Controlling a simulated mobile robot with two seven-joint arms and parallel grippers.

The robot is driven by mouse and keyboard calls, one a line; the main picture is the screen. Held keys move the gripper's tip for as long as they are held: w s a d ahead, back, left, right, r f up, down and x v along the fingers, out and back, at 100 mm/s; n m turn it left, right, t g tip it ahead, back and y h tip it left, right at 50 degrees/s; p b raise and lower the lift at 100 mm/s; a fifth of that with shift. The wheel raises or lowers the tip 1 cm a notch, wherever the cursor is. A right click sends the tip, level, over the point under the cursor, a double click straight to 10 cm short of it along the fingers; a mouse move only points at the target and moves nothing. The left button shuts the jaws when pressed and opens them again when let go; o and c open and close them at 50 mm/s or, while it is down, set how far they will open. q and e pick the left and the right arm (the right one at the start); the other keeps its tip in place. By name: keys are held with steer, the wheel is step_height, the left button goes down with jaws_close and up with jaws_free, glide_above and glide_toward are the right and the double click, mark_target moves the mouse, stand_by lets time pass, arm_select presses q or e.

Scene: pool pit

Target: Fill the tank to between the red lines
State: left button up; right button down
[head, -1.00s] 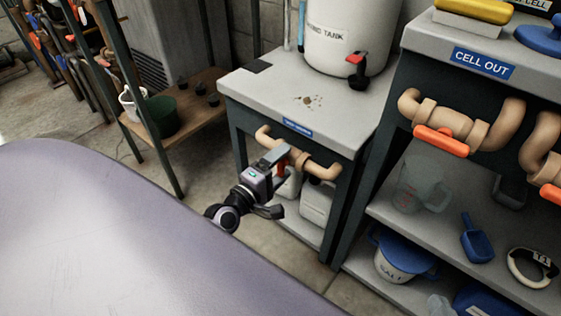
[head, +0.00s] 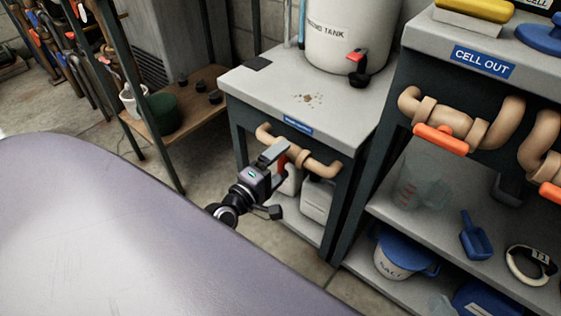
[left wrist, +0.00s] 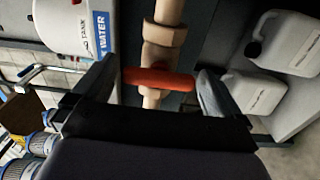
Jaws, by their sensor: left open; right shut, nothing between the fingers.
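The white tank (head: 345,45), lettered as a tank, stands on a grey-topped stand (head: 330,100). Its top is cut off, and I cannot make out red lines on it. Below the stand top runs a tan pipe (head: 318,167) with a red valve handle (head: 282,163). My left gripper (head: 276,165) is at this handle. In the left wrist view my left gripper (left wrist: 156,78) is open, with the red handle (left wrist: 158,79) between its fingers, lying across the pipe (left wrist: 168,12). A blue label reading WATER (left wrist: 102,35) shows there. My right gripper is not in view.
A red-and-black tap (head: 357,64) sits low on the tank. White jugs (head: 317,198) stand under the pipe. At right, the CELL OUT bench (head: 450,35) carries pipes with orange handles (head: 441,140). A wooden shelf (head: 190,105) with pots is at left.

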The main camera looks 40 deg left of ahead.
mark_target(278, 165)
arm_select(q)
steer(key=s, duration=0.3)
steer(key=s+p, duration=0.1)
steer(key=s, duration=0.1)
steer(key=shift+s+a, duration=0.25)
steer(key=shift+s, duration=0.55)
arm_select(e)
steer(key=shift+s+d+r+h, duration=0.1)
steer(key=shift+d+r+h, duration=0.1)
steer(key=shift+d+h, duration=0.25)
arm_select(q)
steer(key=shift+d, duration=0.1)
